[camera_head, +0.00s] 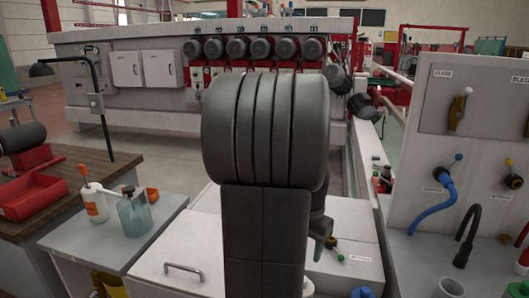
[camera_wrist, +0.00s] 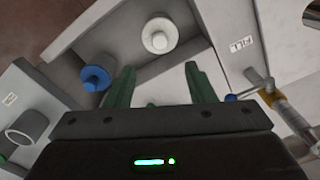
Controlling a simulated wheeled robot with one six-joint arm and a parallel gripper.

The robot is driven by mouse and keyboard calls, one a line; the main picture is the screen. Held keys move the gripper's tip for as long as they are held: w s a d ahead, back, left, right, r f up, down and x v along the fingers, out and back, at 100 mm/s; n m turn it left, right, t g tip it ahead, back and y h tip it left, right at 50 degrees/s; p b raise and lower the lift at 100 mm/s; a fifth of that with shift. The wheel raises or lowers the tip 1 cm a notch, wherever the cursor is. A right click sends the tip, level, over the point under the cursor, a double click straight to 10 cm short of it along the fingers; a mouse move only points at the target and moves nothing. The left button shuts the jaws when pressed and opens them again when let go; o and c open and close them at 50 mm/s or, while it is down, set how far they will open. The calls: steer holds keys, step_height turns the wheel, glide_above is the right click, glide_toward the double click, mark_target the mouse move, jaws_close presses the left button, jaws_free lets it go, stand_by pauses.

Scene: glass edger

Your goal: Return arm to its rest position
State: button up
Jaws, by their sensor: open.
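My gripper (camera_wrist: 158,84) shows in the wrist view with its two green fingers apart and nothing between them. Beyond the fingertips are a white round knob or cap (camera_wrist: 159,36) and a blue one (camera_wrist: 95,77), both apart from the fingers. In the head view my dark arm stands upright in the middle and hides part of the white cabinet. A small green part near my arm shows at its lower right, but I cannot tell whether it is a fingertip.
The glass edger (camera_head: 150,95) with its row of motors spans the back. A grey side table (camera_head: 90,240) holds bottles at left, beside a workbench (camera_head: 85,165) with red bins (camera_head: 33,196). A panel with hoses (camera_head: 455,130) stands at right. A white cabinet (camera_head: 190,245) lies in front.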

step_height(320, 180, down, 12)
steer(key=shift+r+b, duration=0.15)
steer(key=shift+b, duration=0.15)
steer(key=shift+r, duration=0.3)
steer(key=shift+s, duration=0.1)
